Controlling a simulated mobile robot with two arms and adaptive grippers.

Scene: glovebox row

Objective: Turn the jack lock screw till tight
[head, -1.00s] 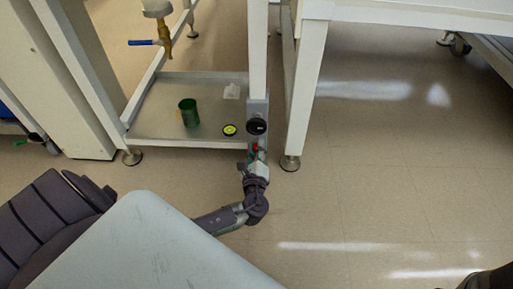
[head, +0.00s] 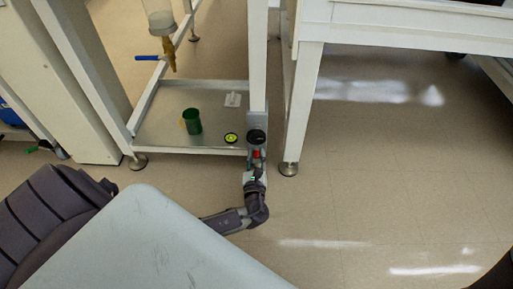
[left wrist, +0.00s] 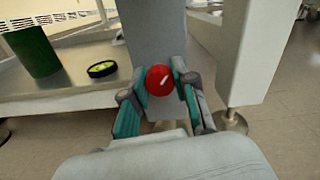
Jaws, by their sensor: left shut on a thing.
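The jack lock screw, a round red knob with a white line mark (left wrist: 160,80), shows in the left wrist view at the front of a grey post. It also shows as a small red spot in the head view (head: 257,154), below a black round knob (head: 257,136) on the jack. The white line on the red knob slants up to the right. My left gripper (head: 256,163) is at the foot of the post. In the left wrist view its teal-padded fingers (left wrist: 161,88) are shut on the red knob, one on each side. My right gripper is out of view.
A low metal shelf (head: 165,138) holds a green cup (head: 192,121), a yellow-and-black disc (head: 231,137) and a small white piece (head: 233,99). A white table leg (head: 303,100) stands close to the right of the post. The floor (head: 400,180) further right is clear.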

